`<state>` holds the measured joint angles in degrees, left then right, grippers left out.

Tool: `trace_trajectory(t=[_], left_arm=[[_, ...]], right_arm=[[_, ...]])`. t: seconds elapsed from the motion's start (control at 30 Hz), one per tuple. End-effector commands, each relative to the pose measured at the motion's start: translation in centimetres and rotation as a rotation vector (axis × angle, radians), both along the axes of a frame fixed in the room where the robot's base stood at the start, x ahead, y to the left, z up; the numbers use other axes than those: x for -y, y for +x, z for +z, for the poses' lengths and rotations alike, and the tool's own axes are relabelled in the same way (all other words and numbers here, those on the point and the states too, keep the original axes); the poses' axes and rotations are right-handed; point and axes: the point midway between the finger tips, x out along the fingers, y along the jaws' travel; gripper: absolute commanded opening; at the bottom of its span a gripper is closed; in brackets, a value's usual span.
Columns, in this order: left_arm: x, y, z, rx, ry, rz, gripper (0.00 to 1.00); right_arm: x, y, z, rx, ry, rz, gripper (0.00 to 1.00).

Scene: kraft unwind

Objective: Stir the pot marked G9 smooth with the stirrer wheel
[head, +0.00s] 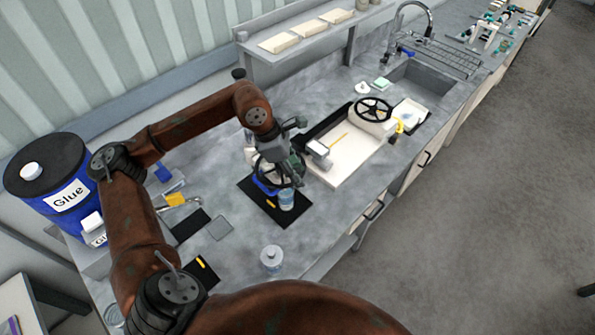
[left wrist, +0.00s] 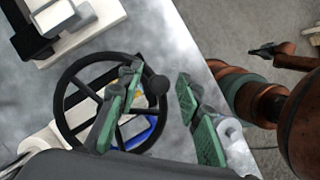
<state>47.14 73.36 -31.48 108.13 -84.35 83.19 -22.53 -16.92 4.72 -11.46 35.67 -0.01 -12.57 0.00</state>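A black stirrer wheel (head: 292,180) with a blue part below it stands over a dark mat on the counter. In the left wrist view the wheel (left wrist: 64,88) has spokes and a round knob (left wrist: 157,85) on its rim. My left gripper (head: 283,160) is at the wheel. In the left wrist view its green-padded fingers (left wrist: 160,112) are spread apart, one over the wheel and one outside its rim, with the knob between them but not gripped. A small blue-labelled pot (head: 286,200) stands beside the wheel; I cannot read its mark. My right gripper seems to show dark and small (left wrist: 265,49).
A white-lidded pot (head: 272,260) stands nearer the front. A white tray (head: 350,160) and a second black wheel on a white machine (head: 374,109) are to the right. A blue glue drum (head: 68,190) stands left. Bare counter lies around the front pot.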

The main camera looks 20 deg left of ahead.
Motion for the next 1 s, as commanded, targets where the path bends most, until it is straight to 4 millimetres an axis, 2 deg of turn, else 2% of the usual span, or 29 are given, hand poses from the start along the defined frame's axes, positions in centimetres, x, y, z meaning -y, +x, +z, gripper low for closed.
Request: trace_trajectory(t=[0.07,0.23,0.53,0.7,1.0], left_arm=[[0.0,0.0,-0.1,0.0,0.0,0.0,0.33],[0.1,0.0,-0.1,-0.001,0.0,0.0,0.32],[0.0,0.0,0.0,0.0,0.0,0.0,0.11],[0.0,0.0,-0.1,-0.001,0.0,0.0,0.0],[0.0,0.0,-0.1,-0.001,0.0,0.0,0.0]], right_arm=[[-0.1,1.0,0.1,0.015,0.002,0.002,0.0],[-0.1,0.7,0.0,0.01,0.001,0.001,0.0],[-0.2,-1.4,-0.1,-0.017,0.001,-0.004,0.0],[-0.3,-1.6,-0.1,-0.019,0.003,-0.005,0.0],[-0.4,-0.4,-0.1,-0.005,0.004,-0.003,0.0]])
